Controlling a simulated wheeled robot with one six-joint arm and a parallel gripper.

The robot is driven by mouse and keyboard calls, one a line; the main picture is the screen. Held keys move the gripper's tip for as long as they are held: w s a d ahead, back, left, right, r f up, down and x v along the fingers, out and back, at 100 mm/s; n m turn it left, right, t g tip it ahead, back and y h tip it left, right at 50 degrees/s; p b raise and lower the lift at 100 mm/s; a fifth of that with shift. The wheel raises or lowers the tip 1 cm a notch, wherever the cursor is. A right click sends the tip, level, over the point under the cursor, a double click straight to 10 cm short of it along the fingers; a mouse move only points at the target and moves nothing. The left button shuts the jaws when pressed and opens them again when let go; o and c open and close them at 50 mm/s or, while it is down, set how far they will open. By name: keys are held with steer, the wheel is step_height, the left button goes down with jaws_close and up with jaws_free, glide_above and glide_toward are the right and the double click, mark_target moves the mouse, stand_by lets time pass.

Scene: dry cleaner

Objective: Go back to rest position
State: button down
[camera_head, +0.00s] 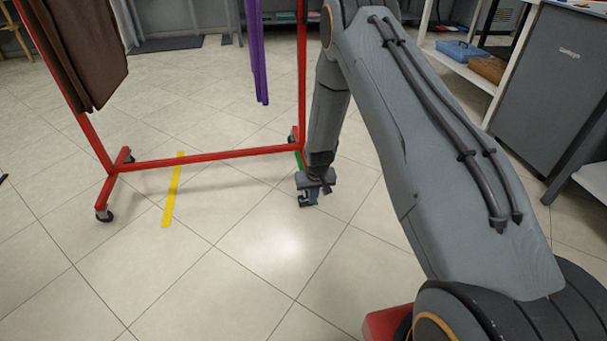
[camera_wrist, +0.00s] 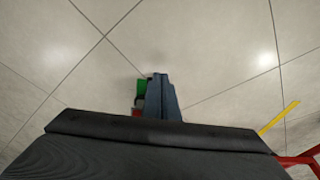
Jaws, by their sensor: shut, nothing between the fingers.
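My gripper (camera_head: 314,200) hangs low over the tiled floor at the end of my arm, close to the right foot of a red clothes rack (camera_head: 215,156). Its fingers point down. In the wrist view my gripper (camera_wrist: 160,98) shows its fingers together, with bare floor beyond the tips. A green patch shows beside the fingers, and I cannot tell what it belongs to. My arm is stretched forward and bent down at the elbow.
The rack carries a brown garment (camera_head: 82,45) and a purple one (camera_head: 257,50). Yellow tape (camera_head: 173,188) lies on the floor. A shelf with a blue box (camera_head: 461,51) and a brown basket (camera_head: 489,69), and a grey counter (camera_head: 553,85), stand at right. Floor at front left is clear.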

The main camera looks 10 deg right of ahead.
steer(key=s+a+r+n, duration=0.1)
steer(key=s+a+r, duration=0.3)
steer(key=a+r, duration=0.3)
steer(key=s+a+r+n, duration=0.1)
steer(key=s+a+r, duration=0.3)
steer(key=r, duration=0.6)
steer(key=s+a+r+n, duration=0.1)
steer(key=s+a+r, duration=0.3)
steer(key=a+r, duration=0.3)
steer(key=s+a+r+n+g+y, duration=0.1)
steer(key=s+r, duration=0.4)
steer(key=s, duration=0.5)
steer(key=s+r+n+g, duration=0.1)
steer(key=s+r, duration=0.5)
steer(key=s, duration=0.4)
steer(key=s+a+r+n+g+y, duration=0.1)
steer(key=s+r, duration=0.4)
steer(key=s, duration=0.6)
steer(key=d+r+m+h+p, duration=0.1)
steer(key=d+r+m+p, duration=0.2)
steer(key=d+r+p, duration=0.7)
steer(key=d+r+m+h+p, duration=0.1)
steer(key=d+r+m+p, duration=0.2)
steer(key=d+r+p, duration=0.7)
step_height(320, 180, up, 6)
steer(key=p, duration=1.3)
steer(key=shift+w+d, duration=0.15)
steer(key=shift+d, duration=0.15)
